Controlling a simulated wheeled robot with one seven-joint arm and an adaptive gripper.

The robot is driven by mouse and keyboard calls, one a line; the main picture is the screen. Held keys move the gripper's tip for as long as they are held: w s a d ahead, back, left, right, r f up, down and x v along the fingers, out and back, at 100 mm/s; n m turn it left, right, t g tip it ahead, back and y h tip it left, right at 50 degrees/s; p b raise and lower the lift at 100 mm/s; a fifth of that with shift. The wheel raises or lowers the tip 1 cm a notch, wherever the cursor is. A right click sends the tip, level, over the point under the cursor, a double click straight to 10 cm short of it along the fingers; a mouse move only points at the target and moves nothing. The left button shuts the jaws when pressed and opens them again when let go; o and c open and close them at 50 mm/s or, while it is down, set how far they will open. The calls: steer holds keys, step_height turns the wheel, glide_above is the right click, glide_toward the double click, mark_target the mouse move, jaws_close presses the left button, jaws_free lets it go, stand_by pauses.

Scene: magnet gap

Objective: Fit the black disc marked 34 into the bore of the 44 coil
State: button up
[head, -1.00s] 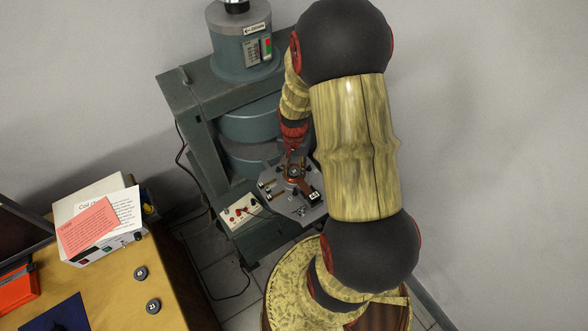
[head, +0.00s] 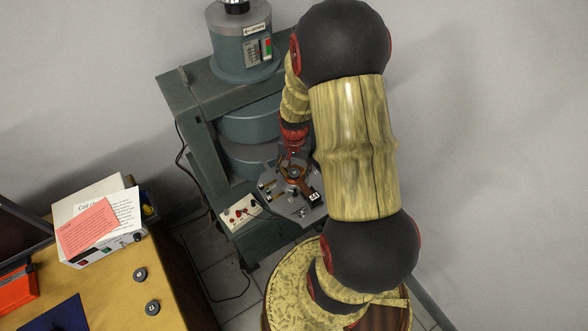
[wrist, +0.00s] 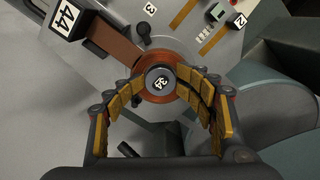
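The black disc marked 34 (wrist: 160,81) shows face up in the middle of the copper-coloured ring of the 44 coil (wrist: 160,97). It looks centred in the bore, but how deep it sits I cannot tell. The coil's arm runs to a block labelled 44 (wrist: 66,18) at upper left in the wrist view. In the head view my gripper (head: 291,156) is small above the coil (head: 294,172).
The coil sits on a grey plate (wrist: 185,45) with marked slots, in front of a large blue-grey magnet (head: 250,122). A control box (head: 240,212) stands left of the plate. Two other discs (head: 140,274) (head: 152,307) lie on the wooden table (head: 105,290).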

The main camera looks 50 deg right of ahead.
mark_target(294, 173)
steer(key=shift+s+a, duration=0.15)
steer(key=w+a+r+n+t+p, duration=0.1)
steer(key=a+r+p, duration=0.1)
steer(key=r, duration=0.8)
steer(key=w+a+r+n+p, duration=0.1)
steer(key=a+r+n+p, duration=0.15)
steer(key=r, duration=0.85)
steer(key=s+a+r+n+t, duration=0.2)
steer(key=s+a+r+n, duration=0.2)
steer(key=a+r, duration=0.4)
steer(key=s+a+r+n+t, duration=0.2)
steer(key=s+a+r+n, duration=0.2)
steer(key=a+r, duration=0.4)
steer(key=shift+s+a+r+n+t+b, duration=0.15)
steer(key=shift+s+a+n+t+b, duration=0.2)
steer(key=shift+s+a, duration=0.45)
steer(key=shift+w+a, duration=0.15)
steer(key=shift+w, duration=0.05)
